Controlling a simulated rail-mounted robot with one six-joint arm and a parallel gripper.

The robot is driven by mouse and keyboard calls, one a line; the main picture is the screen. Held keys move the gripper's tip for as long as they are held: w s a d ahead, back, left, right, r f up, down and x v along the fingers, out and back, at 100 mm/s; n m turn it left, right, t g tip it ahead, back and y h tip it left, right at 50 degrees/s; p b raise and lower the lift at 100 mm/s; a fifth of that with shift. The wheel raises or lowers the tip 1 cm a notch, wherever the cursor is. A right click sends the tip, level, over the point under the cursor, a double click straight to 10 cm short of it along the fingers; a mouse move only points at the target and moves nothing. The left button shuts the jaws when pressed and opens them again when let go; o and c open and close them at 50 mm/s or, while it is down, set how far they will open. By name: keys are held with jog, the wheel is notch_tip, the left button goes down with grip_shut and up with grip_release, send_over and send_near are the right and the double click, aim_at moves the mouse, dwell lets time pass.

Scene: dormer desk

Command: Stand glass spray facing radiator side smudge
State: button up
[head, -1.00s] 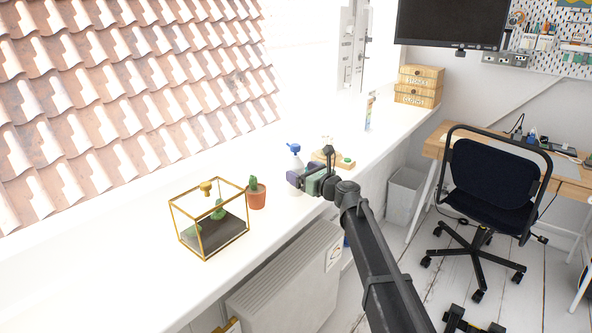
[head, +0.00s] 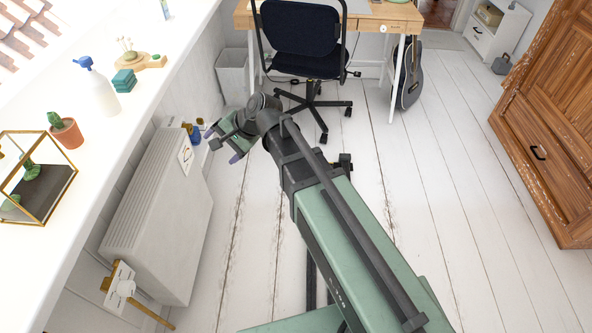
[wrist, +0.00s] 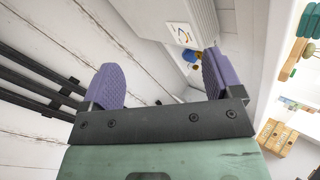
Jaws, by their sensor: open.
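The glass spray (head: 104,92), a white bottle with a blue trigger head, stands upright on the white windowsill between the potted cactus and a teal block. The radiator (head: 158,215) is on the wall below the sill. I cannot make out a smudge; only a small part of the window shows at the top left. My gripper (head: 222,146) is off the sill, over the floor beside the radiator's far end, apart from the spray. In the wrist view its purple fingers (wrist: 163,80) are spread with nothing between them. The spray cannot be made out in that view.
A potted cactus (head: 66,132) and a gold-framed terrarium (head: 40,215) stand on the sill on the near side of the spray. A teal block (head: 124,80) and a wooden board (head: 140,62) lie beyond it. An office chair (head: 305,40) stands ahead. The floor right of my arm is clear.

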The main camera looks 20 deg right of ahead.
jog(key=s+d+f+n+g+h, duration=0.1)
jog(key=s+d+f+n+h, duration=0.1)
jog(key=s+d, duration=0.5)
jog(key=s+d+f+n+g+h, duration=0.2)
jog(key=s+d+n+h, duration=0.3)
jog(key=d, duration=0.6)
jog(key=shift+s+d+f+n+h, duration=0.35)
jog(key=shift+s+h, duration=0.25)
jog(key=shift+s, duration=0.5)
